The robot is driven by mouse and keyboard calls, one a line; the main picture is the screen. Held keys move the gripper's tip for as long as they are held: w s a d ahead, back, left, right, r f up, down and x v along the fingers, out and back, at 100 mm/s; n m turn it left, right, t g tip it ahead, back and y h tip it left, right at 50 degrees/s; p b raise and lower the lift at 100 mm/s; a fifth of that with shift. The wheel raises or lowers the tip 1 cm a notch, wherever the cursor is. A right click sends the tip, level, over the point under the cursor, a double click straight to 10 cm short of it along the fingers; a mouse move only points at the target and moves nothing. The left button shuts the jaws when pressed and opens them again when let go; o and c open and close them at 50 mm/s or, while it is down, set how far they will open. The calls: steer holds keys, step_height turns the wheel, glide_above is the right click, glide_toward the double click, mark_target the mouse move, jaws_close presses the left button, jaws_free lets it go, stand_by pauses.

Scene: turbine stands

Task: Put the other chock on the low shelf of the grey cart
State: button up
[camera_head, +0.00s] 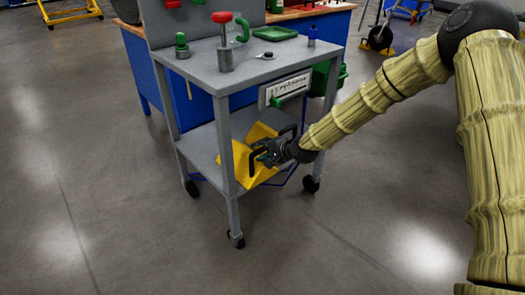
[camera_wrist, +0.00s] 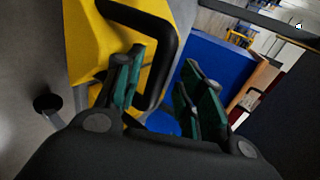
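The grey cart (camera_head: 207,79) stands in the middle of the head view, with its low shelf (camera_head: 200,146) near the floor. Two yellow chocks appear on that shelf: a rear one (camera_head: 258,131) and a front one (camera_head: 240,163) with a black handle, tilted near the front edge. My gripper (camera_head: 262,155) is at the front chock's handle. In the wrist view the green-padded fingers (camera_wrist: 162,85) are spread apart, with a bar of the black handle (camera_wrist: 165,62) between them and yellow chock (camera_wrist: 85,45) beyond. The chock's underside is hidden.
A blue workbench (camera_head: 325,30) stands behind. The floor in front is clear.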

steer(key=p+v, duration=0.3)
steer(key=v, duration=0.9)
steer(key=s+f+n+g+h, duration=0.3)
steer(key=s+f+n+g, duration=0.2)
steer(key=s+f, duration=1.9)
steer(key=s+d+f+n+g+h, duration=0.1)
steer(key=s+d+f, duration=0.1)
steer(key=s, duration=0.6)
steer(key=s+d+f+n+g+h, duration=0.1)
steer(key=s+d, duration=0.3)
steer(key=s, duration=0.4)
steer(key=s+d+f+n+g+h, duration=0.1)
steer(key=s+d+f+n+g, duration=0.1)
steer(key=s, duration=0.6)
step_height(320, 180, down, 2)
steer(key=shift+d+f+n+h, duration=0.15)
steer(key=shift+d+n+h, duration=0.3)
steer(key=shift+n, duration=0.25)
steer(key=shift+s, duration=0.15)
step_height(320, 180, up, 26)
steer(key=p, duration=2.6)
steer(key=shift+r, duration=0.2)
